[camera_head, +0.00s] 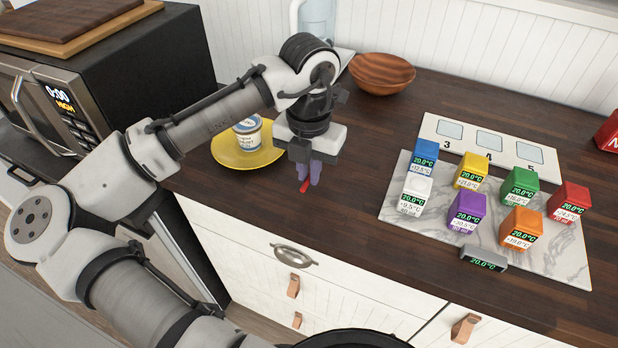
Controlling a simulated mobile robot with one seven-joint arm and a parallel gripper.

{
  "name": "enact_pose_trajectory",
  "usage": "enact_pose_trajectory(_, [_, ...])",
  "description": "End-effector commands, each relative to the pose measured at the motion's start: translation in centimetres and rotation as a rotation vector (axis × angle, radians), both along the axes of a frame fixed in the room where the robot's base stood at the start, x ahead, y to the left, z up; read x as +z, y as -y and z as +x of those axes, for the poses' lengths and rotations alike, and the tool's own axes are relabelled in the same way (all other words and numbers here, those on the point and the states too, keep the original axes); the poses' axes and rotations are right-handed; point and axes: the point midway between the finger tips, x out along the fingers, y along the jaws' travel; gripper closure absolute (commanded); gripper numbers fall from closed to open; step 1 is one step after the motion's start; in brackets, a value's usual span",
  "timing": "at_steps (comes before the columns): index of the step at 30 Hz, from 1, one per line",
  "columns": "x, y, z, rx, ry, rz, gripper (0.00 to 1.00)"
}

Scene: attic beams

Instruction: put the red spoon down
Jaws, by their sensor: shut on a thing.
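My gripper (309,174) points down over the dark wooden counter (348,205), near its front edge. Its purple fingers are shut on the red spoon (304,186). Only a small red part of the spoon shows below and between the fingers; the rest is hidden. I cannot tell whether the spoon touches the counter.
A yellow plate (230,158) with a white tub (247,135) is left of my gripper. A wooden bowl (382,72) stands behind. A marble board (396,205) with several coloured cubes and a numbered white panel (442,130) are on the right. Counter between is clear.

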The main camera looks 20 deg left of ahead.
Motion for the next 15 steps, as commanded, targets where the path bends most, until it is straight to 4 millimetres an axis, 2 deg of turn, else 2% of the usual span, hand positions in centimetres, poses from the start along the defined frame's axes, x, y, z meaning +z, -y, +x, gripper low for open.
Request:
enact_pose_trajectory(6, [-2.9,0.0,-0.1,-0.001,-0.003,0.0,1.0])
enact_pose_trajectory(15, [-3.2,0.0,0.0,-0.001,-0.001,-0.001,1.0])
